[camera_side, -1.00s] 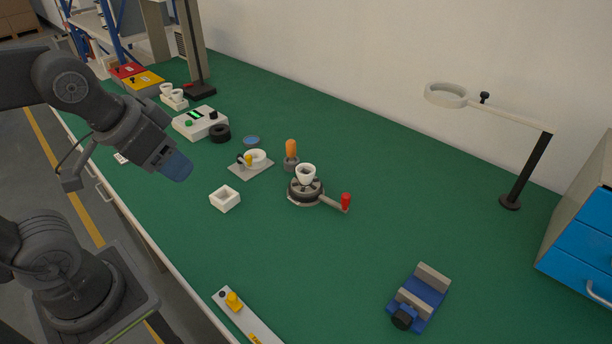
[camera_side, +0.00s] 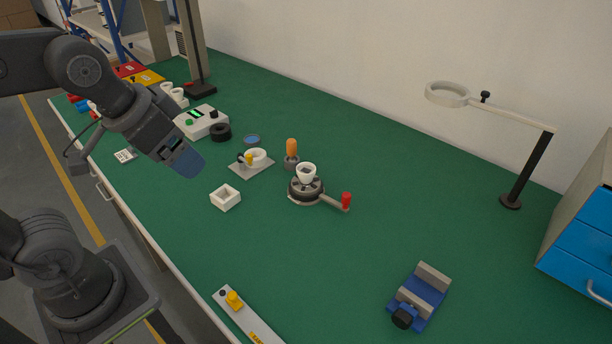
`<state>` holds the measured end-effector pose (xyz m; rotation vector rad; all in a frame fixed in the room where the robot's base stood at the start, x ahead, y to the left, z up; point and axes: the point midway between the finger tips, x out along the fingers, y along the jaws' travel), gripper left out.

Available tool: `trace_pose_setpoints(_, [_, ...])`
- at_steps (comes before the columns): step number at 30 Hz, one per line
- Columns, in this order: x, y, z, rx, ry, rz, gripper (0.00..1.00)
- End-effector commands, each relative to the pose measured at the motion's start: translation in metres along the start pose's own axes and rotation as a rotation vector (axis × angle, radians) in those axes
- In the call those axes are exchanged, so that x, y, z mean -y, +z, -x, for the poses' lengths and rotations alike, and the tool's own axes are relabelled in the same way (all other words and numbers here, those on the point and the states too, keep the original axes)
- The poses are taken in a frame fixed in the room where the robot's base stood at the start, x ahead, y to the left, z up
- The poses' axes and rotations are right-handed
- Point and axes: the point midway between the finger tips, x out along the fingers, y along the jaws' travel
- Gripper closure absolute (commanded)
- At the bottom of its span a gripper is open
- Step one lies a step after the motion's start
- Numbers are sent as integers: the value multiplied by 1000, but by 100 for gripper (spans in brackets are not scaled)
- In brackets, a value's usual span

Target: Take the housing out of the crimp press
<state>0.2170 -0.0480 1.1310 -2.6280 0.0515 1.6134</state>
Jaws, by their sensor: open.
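A white cup-shaped housing (camera_side: 306,171) sits upright in the top of the crimp press (camera_side: 305,190). The press is a dark round body with a lever reaching to the right, ending in a red knob (camera_side: 346,200). My gripper (camera_side: 190,165) is open, with blue fingers pointing down to the right. It hangs above the bench at the left, well apart from the press and the housing. No thing shows between its fingers, though the gap between them is hard to see from this side.
An orange-handled tool (camera_side: 291,153) stands just behind the press. A plate with a white ring and clamp (camera_side: 252,163) and a white square tray (camera_side: 225,198) lie left of it. A blue vise (camera_side: 418,297) and a lamp ring (camera_side: 446,95) are to the right.

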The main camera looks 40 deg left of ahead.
Motion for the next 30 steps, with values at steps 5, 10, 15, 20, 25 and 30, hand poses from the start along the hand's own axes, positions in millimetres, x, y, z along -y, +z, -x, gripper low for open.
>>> trace_pose_setpoints(5, [7, -56, -9, 82, 10, -213, 15])
trace_pose_setpoints(10, [16, -114, -34, 164, 43, -460, 15])
trace_pose_setpoints(15, [26, -164, -77, 238, 98, -704, 15])
trace_pose_setpoints(20, [36, -200, -131, 301, 171, -929, 15])
trace_pose_setpoints(25, [45, -224, -192, 346, 259, -1147, 15])
trace_pose_setpoints(30, [51, -232, -233, 367, 323, -1286, 15])
